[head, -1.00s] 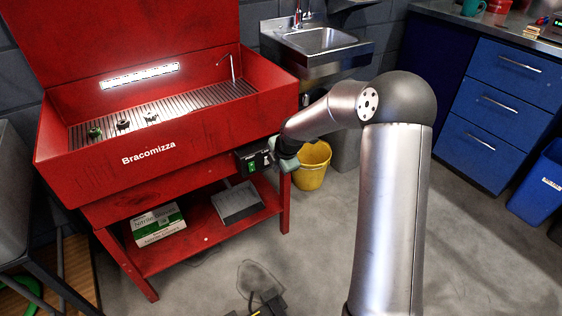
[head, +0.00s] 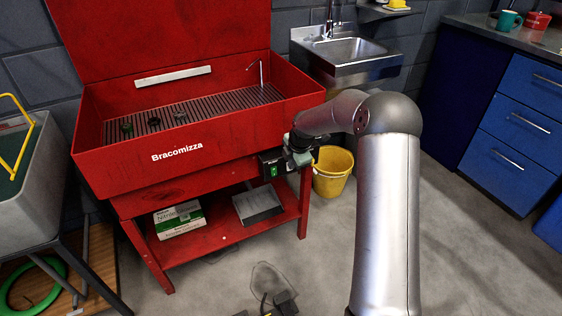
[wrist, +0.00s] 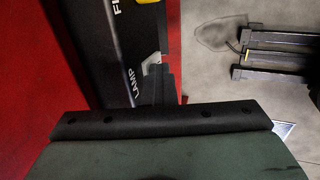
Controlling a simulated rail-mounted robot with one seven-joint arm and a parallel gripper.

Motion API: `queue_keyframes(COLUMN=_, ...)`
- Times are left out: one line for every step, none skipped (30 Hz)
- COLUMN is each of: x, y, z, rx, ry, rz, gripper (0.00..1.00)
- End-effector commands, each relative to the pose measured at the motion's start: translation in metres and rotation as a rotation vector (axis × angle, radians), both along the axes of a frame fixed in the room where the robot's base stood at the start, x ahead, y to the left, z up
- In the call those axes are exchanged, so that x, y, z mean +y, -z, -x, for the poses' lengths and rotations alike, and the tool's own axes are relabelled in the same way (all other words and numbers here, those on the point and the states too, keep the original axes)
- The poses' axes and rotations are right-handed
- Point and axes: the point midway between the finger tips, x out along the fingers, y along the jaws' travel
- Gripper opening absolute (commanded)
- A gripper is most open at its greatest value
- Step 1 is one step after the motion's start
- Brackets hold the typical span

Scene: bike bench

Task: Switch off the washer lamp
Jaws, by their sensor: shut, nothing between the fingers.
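The red parts washer (head: 178,153) stands at left with its lamp bar (head: 174,76) on the back wall; the bar is unlit. A black switch box (head: 268,165) hangs under its right front, with a green lit rocker showing. In the wrist view the box (wrist: 122,45) fills the upper middle, with the word LAMP beside a small silver part. My gripper (head: 300,158) is at the right end of the box. In the wrist view its shut, dark fingers (wrist: 158,80) sit right by the LAMP label. They hide part of the lamp switch; I cannot tell whether they touch it.
A yellow bucket (head: 333,174) stands just behind and right of my gripper. A glove box (head: 180,219) and a grey tray (head: 257,204) lie on the washer's lower shelf. A steel sink (head: 352,50) is behind. The floor at right is clear.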

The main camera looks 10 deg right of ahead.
Motion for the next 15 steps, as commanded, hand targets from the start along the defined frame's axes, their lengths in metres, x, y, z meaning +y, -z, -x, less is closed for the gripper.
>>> queue_keyframes(x=0.003, y=-0.001, z=0.000, rx=-0.004, ry=-0.004, rz=-0.003, gripper=0.00)
queue_keyframes(x=0.004, y=0.000, z=0.000, rx=-0.006, ry=-0.005, rz=-0.003, gripper=0.00)
queue_keyframes(x=0.005, y=-0.001, z=0.000, rx=-0.007, ry=-0.006, rz=-0.004, gripper=0.00)
queue_keyframes(x=0.005, y=-0.001, z=0.000, rx=-0.007, ry=-0.006, rz=-0.004, gripper=0.00)
queue_keyframes(x=0.005, y=-0.001, z=0.000, rx=-0.008, ry=-0.006, rz=-0.004, gripper=0.00)
queue_keyframes(x=0.006, y=-0.001, z=0.000, rx=-0.008, ry=-0.006, rz=-0.005, gripper=0.00)
queue_keyframes(x=0.006, y=-0.001, z=0.000, rx=-0.008, ry=-0.006, rz=-0.005, gripper=0.00)
queue_keyframes(x=0.006, y=-0.002, z=0.000, rx=-0.008, ry=-0.006, rz=-0.005, gripper=0.00)
queue_keyframes(x=0.006, y=-0.003, z=0.000, rx=-0.008, ry=-0.006, rz=-0.005, gripper=0.00)
queue_keyframes(x=0.006, y=-0.004, z=0.000, rx=-0.009, ry=-0.006, rz=-0.005, gripper=0.00)
queue_keyframes(x=0.006, y=-0.005, z=0.000, rx=-0.009, ry=-0.006, rz=-0.005, gripper=0.00)
queue_keyframes(x=0.006, y=-0.008, z=-0.001, rx=-0.009, ry=-0.006, rz=-0.005, gripper=0.00)
queue_keyframes(x=0.006, y=-0.009, z=-0.001, rx=-0.010, ry=-0.006, rz=-0.006, gripper=0.00)
queue_keyframes(x=0.006, y=-0.011, z=-0.001, rx=-0.010, ry=-0.006, rz=-0.005, gripper=0.00)
queue_keyframes(x=0.006, y=-0.013, z=-0.001, rx=-0.010, ry=-0.006, rz=-0.005, gripper=0.00)
